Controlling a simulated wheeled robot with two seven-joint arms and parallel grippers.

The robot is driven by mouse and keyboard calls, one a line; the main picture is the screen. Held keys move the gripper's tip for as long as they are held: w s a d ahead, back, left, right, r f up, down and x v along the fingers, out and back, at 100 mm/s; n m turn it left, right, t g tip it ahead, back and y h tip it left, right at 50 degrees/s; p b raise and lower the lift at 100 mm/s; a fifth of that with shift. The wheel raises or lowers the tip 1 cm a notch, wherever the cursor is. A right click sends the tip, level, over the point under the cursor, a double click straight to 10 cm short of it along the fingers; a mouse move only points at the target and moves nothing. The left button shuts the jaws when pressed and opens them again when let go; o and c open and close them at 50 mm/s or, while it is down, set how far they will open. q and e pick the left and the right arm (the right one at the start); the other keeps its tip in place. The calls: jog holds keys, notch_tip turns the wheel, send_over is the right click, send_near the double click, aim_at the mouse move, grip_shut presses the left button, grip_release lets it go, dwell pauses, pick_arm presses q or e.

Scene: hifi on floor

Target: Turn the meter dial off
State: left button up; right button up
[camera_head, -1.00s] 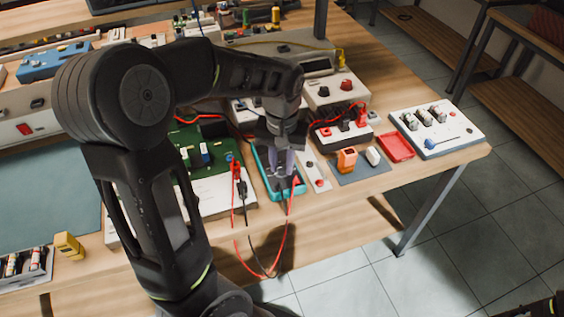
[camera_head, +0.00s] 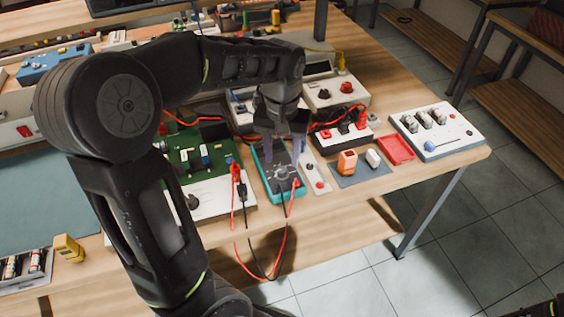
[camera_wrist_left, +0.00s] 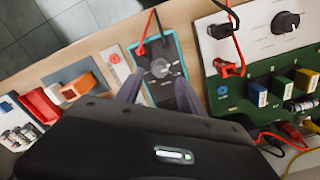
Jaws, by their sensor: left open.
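The meter (camera_head: 270,183) is a teal-cased multimeter lying on the wooden bench. Its round dial (camera_head: 281,172) faces up, and red and black leads are plugged in at its front end. The dial also shows in the left wrist view (camera_wrist_left: 160,68). My left gripper (camera_head: 282,155) is open above the far part of the meter, pointing down. In the left wrist view its two fingers (camera_wrist_left: 155,90) are spread apart, with the meter between and beyond them. The dial is clear of the fingers, and they hold nothing. My right gripper is not in view.
A green circuit board with a white panel (camera_head: 210,195) stands left of the meter. A narrow switch strip (camera_head: 314,177), an orange block (camera_head: 347,162) and a red tray (camera_head: 396,149) lie to the right. The leads loop over the bench's front edge.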

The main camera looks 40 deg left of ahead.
aim_at(282, 170)
pick_arm(q)
jog(key=shift+r, duration=1.8)
